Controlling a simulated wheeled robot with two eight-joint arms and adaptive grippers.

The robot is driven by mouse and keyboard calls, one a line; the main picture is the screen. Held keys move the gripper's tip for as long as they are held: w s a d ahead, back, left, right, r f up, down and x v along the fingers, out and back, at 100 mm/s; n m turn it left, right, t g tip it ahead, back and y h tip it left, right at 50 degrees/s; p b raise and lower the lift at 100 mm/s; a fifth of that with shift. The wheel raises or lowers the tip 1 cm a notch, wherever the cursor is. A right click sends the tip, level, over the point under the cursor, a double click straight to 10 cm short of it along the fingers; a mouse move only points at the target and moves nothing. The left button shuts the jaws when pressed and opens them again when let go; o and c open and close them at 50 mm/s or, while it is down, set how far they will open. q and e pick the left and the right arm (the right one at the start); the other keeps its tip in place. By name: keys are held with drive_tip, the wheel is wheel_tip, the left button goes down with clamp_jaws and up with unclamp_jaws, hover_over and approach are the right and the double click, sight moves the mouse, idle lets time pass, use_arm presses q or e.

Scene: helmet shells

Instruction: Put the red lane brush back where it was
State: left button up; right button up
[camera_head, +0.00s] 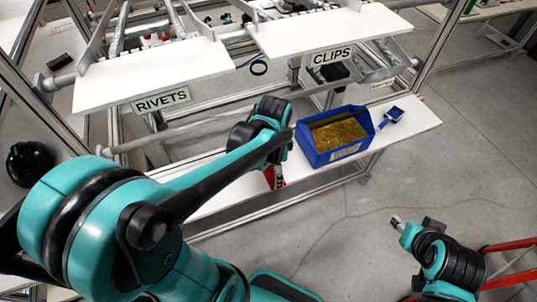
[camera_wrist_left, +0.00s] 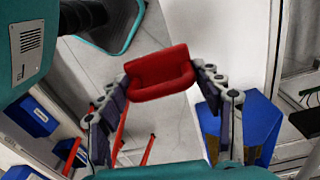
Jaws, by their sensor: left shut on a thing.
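The red lane brush (camera_wrist_left: 160,72) is between the fingers of my left gripper (camera_wrist_left: 160,76) in the left wrist view. Its red body spans the gap and touches both fingertips. In the head view my left gripper (camera_head: 273,178) points down at the front shelf, left of the blue bin. Only a small red part of the brush (camera_head: 279,181) shows there; the arm hides the rest. Whether the brush touches the shelf cannot be told. My right gripper (camera_head: 398,222) is low at the right, over the floor, and its fingers are too small to read.
A blue bin (camera_head: 313,157) of brass-coloured pieces stands on the white shelf (camera_head: 413,128), close to the right of my left gripper. A small blue object (camera_head: 393,115) lies right of it. The RIVETS sign (camera_head: 161,101) and CLIPS sign (camera_head: 333,56) hang on upper shelves.

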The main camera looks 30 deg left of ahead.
use_arm(q)
drive_tip(key=shift+w+a+f, duration=0.35)
drive_tip(key=shift+w+a, duration=0.05)
drive_tip(key=shift+w, duration=0.2)
drive_tip(key=shift+w+a+f, duration=0.3)
drive_tip(key=shift+w+a, duration=0.05)
drive_tip(key=shift+w, duration=0.2)
drive_tip(key=w+a+f, duration=0.2)
drive_tip(key=w+a+f+b, duration=0.1)
drive_tip(key=w+a, duration=0.1)
drive_tip(key=a, duration=0.1)
drive_tip(key=w+a+f+b, duration=0.1)
drive_tip(key=a+f, duration=0.1)
drive_tip(key=shift+w+a+f, duration=0.15)
drive_tip(key=shift+w+f, duration=0.15)
drive_tip(key=shift+w, duration=0.1)
drive_tip(key=shift+a+f, duration=0.1)
drive_tip(key=shift+f, duration=0.35)
wheel_tip(320, 180, down, 3)
drive_tip(key=shift+r+b, duration=0.15)
drive_tip(key=shift+b, duration=0.3)
drive_tip(key=shift+f, duration=0.3)
use_arm(e)
drive_tip(key=f, duration=0.2)
drive_tip(key=shift+w+f, duration=0.3)
drive_tip(key=shift+f, duration=0.1)
